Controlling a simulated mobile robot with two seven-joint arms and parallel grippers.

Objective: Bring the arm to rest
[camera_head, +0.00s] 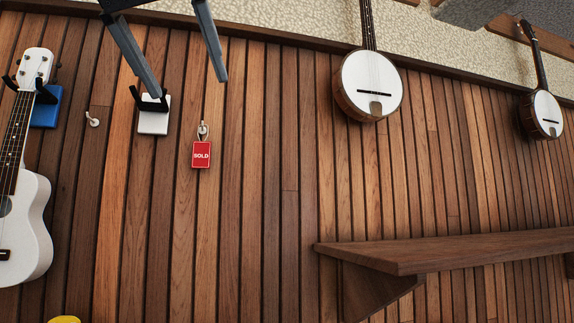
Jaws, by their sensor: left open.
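My left gripper (188,86) comes in from the top edge with its two grey fingers spread apart. Nothing is between the fingers. Its left fingertip overlaps the area just above a white wall hanger (154,121) with black prongs, which holds nothing. Whether the finger touches the hanger cannot be told. A red SOLD tag (201,155) hangs from a small hook (203,128) below the right fingertip, apart from it in the picture. My right gripper is not in view.
A white ukulele (32,225) hangs at left from a blue hanger (46,106). A bare hook (92,119) is beside it. Two banjos (372,80) (546,112) hang at right above an empty wooden shelf (450,250). A yellow thing (64,319) shows at the bottom edge.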

